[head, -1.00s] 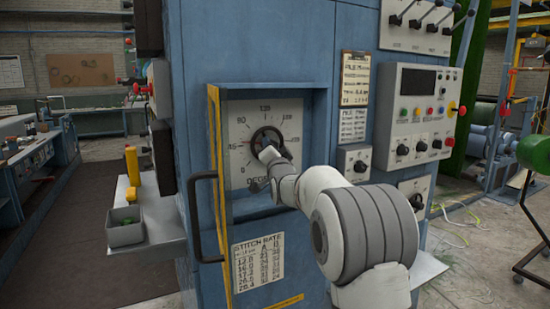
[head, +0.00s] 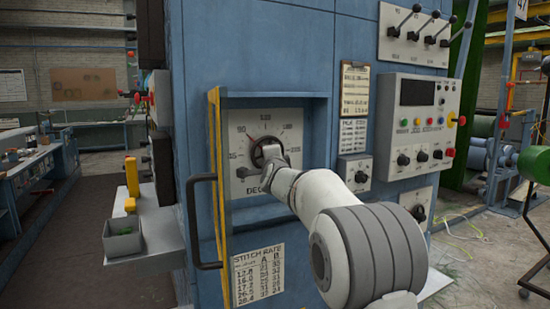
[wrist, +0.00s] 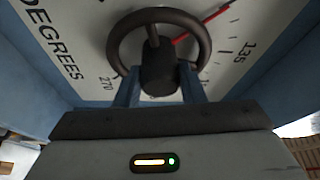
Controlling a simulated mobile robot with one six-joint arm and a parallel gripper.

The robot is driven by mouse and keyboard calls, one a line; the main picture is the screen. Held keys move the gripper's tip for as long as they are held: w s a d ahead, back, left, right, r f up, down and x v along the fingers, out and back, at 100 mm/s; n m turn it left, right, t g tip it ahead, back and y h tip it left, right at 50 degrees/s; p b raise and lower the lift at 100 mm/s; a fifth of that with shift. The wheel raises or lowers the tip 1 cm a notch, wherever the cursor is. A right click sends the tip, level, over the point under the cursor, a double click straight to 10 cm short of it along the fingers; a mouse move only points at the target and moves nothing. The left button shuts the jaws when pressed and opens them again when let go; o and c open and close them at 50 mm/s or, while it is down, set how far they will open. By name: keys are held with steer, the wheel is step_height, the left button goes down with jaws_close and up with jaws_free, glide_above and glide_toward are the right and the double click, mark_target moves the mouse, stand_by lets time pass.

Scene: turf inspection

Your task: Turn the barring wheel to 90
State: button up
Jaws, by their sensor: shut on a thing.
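The barring wheel (head: 268,152) is a small dark ring on a white degree dial (head: 240,183), recessed in the blue machine. It also shows in the wrist view (wrist: 199,37), with a dark hub and a spoke. A red pointer (head: 248,136) points up and left, close to the 90 mark in the head view. In the wrist view the red pointer (wrist: 205,20) lies a little to one side of the 135 mark; the 90 numeral is out of that frame. My gripper (wrist: 160,88) is shut on the wheel, fingers either side of its hub. My arm covers the dial's lower right.
A yellow-edged door with a dark handle (head: 197,222) stands left of the dial recess. A control panel (head: 421,125) with buttons and a small knob box (head: 355,170) are to the right. A grey bin (head: 122,237) sits on a shelf at left.

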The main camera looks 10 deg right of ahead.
steer(key=shift+r, duration=0.2)
steer(key=o, duration=1)
steer(key=shift+f, duration=0.15)
steer(key=shift+f, duration=0.1)
steer(key=s+b, duration=0.2)
steer(key=s, duration=0.5)
steer(key=shift+s+a+f, duration=0.15)
steer(key=shift+s+a, duration=0.1)
steer(key=shift+s, duration=0.1)
